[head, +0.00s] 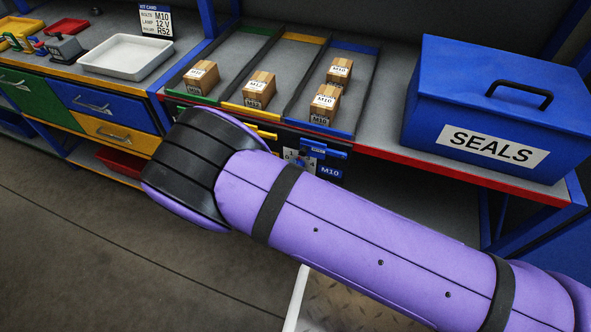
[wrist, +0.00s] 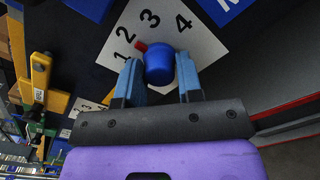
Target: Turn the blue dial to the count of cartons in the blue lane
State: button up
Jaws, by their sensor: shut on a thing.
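The blue dial (wrist: 159,66) sits on a white plate (wrist: 196,50) marked 1 to 4 in the wrist view. Its red pointer (wrist: 140,47) points up-left, toward the 2. My gripper (wrist: 160,80) is shut on the dial, one blue finger on each side. The blue lane (head: 356,47) holds two cartons, a rear one (head: 339,72) and a front one (head: 325,101).
The green-edged lane (head: 190,98) and yellow-edged lane (head: 247,108) each hold one carton. A blue SEALS box (head: 480,105) stands on the right of the shelf. A white tray (head: 125,56) is on the left bench. Yellow hardware (wrist: 40,80) shows left of my gripper.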

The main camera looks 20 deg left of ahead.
jog(key=o, duration=0.9)
jog(key=shift+s, duration=0.1)
jog(key=s, duration=0.7)
jog(key=s+a, duration=0.1)
jog(key=s, duration=0.2)
jog(key=shift+s, duration=0.35)
